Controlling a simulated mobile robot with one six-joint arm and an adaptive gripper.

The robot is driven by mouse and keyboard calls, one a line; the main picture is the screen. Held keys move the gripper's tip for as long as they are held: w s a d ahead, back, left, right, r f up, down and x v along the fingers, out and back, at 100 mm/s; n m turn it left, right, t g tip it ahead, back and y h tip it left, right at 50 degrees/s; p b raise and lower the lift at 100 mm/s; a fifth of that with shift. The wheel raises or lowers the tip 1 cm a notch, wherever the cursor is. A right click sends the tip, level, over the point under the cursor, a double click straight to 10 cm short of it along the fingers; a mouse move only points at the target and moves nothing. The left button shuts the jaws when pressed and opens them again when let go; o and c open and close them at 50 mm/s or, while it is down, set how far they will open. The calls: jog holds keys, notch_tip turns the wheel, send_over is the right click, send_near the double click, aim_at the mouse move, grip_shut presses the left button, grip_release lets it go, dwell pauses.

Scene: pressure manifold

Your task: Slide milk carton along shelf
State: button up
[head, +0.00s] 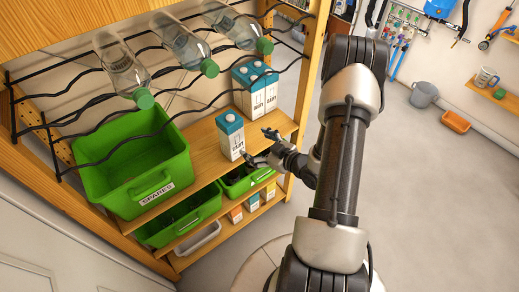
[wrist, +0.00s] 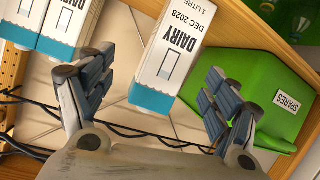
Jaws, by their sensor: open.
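The milk carton (head: 229,138), white with a blue top and the word DAIRY, stands upright on the wooden shelf (head: 204,138), beside the green bin. My gripper (head: 259,146) is open and empty just right of the carton, with its fingers pointing at it. In the wrist view the same carton (wrist: 178,58) appears upside down, in the gap between my open fingers (wrist: 158,88). Bare space shows on both sides of it, so the fingers seem clear of it. I cannot tell whether the fingertips reach past its near face.
Two similar cartons (head: 255,91) stand together at the shelf's back right. The green SPARES bin (head: 135,172) is left of the milk carton. Bottles (head: 178,42) lie on a black wire rack above. A lower shelf holds green bins (head: 180,219) and small cartons (head: 253,203).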

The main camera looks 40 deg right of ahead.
aim_at(230, 131)
jog(key=s+a+m+t, duration=0.1)
jog(key=s+m+t, duration=0.15)
jog(key=s, duration=0.25)
jog(key=shift+m+t, duration=0.25)
jog(key=shift+t, duration=0.6)
jog(key=w+a, duration=0.1)
jog(key=w, duration=0.4)
jog(key=w+b, duration=0.1)
jog(key=w, duration=0.5)
jog(key=w+a, duration=0.1)
jog(key=w, duration=0.4)
jog(key=shift+w+a+f+b, duration=0.15)
jog(key=shift+a+f+b, duration=0.15)
jog(key=shift+a+b, duration=0.1)
jog(key=shift+c, duration=0.4)
grip_shut()
jog(key=shift+w, duration=0.15)
